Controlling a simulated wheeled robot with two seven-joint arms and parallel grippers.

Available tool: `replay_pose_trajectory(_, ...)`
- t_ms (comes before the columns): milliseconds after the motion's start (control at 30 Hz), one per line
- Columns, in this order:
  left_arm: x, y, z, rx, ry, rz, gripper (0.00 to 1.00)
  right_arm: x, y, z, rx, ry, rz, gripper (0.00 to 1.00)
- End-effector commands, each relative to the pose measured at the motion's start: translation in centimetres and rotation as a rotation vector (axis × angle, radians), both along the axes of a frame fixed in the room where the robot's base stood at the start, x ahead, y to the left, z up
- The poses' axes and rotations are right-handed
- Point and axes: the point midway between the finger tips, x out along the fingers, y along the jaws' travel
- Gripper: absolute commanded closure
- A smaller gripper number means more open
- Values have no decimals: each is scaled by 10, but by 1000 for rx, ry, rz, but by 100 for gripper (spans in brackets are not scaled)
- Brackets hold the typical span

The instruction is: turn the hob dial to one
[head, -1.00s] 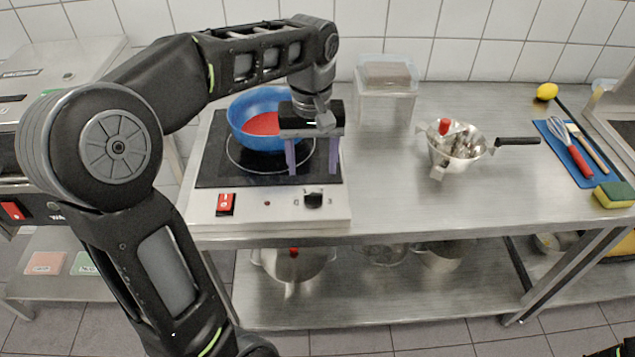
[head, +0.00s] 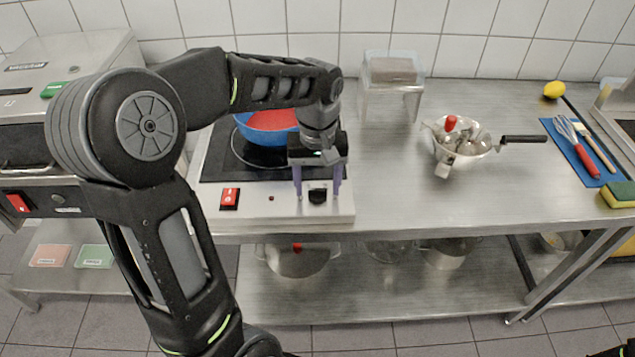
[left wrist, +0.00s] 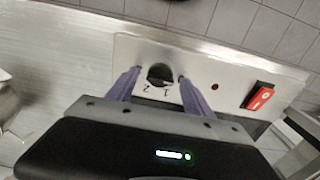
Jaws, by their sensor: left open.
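The hob (head: 275,210) stands on the steel counter with a black dial (head: 317,196) on its pale front panel. In the left wrist view the dial (left wrist: 160,74) lies between my fingertips, with the marks 1 and 2 beside it. My left gripper (head: 317,190) is open, its two purple fingers on either side of the dial; I cannot tell whether they touch it. It also shows in the left wrist view (left wrist: 158,76). My right gripper is not in view; only a dark bit of my right arm shows at the bottom right corner.
A blue pan (head: 265,128) sits on the hob behind my arm. A red switch (head: 229,198) is left of the dial.

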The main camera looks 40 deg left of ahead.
Motion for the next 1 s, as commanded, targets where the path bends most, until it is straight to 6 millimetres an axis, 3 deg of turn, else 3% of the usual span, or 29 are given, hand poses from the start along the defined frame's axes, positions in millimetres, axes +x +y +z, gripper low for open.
replay_pose_trajectory(167,0,0,0,0,0,0,47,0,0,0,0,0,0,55)
replay_pose_trajectory(800,0,0,1,0,0,0,100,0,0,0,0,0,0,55)
replay_pose_trajectory(1000,0,0,1,0,0,-4,100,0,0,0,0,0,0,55)
